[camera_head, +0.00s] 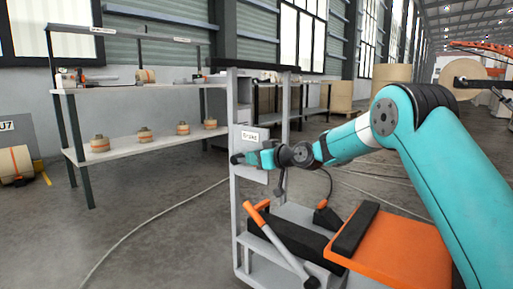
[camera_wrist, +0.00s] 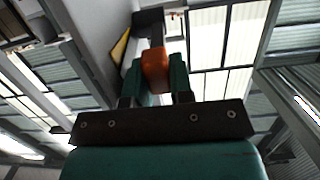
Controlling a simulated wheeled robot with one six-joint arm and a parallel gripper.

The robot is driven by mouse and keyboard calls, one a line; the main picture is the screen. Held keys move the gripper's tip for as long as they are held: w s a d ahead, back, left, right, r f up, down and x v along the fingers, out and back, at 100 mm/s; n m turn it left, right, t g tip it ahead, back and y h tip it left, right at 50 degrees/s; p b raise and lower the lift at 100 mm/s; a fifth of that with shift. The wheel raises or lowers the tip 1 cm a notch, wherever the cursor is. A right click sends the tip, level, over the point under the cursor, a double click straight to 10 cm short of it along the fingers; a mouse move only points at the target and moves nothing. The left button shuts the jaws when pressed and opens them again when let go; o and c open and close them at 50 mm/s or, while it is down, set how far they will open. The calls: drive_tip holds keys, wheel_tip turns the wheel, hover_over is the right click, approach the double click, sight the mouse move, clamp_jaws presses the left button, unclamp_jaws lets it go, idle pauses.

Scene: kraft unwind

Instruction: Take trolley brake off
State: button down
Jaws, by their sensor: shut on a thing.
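The trolley (camera_head: 240,215) stands in front of me, with a grey upright frame and a low base. A grey panel on its upright carries a small white label (camera_head: 250,136) that appears to read "Brake". My gripper (camera_head: 250,158) reaches the panel from the right, just below the label. In the wrist view my gripper (camera_wrist: 156,82) has its two dark green fingers on either side of an orange grip (camera_wrist: 155,66), which looks like the brake lever's handle. It is shut on this grip. A dark bar runs from the grip to a black block (camera_wrist: 149,22). In the head view my gripper hides the grip.
A shelf rack (camera_head: 150,145) with several small rolls stands behind left. Large kraft rolls (camera_head: 390,77) stand at the back. Floor on the left is mostly clear.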

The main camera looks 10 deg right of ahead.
drive_tip(key=shift+w+r+p, duration=0.15)
drive_tip(key=shift+r+p, duration=0.3)
drive_tip(key=shift+p, duration=0.1)
drive_tip(key=shift+f+g+h, duration=0.15)
drive_tip(key=shift+g+h, duration=0.15)
drive_tip(key=c, duration=1.3)
unclamp_jaws()
drive_tip(key=shift+a, duration=0.1)
drive_tip(key=p+v, duration=0.4)
drive_tip(key=v, duration=1.3)
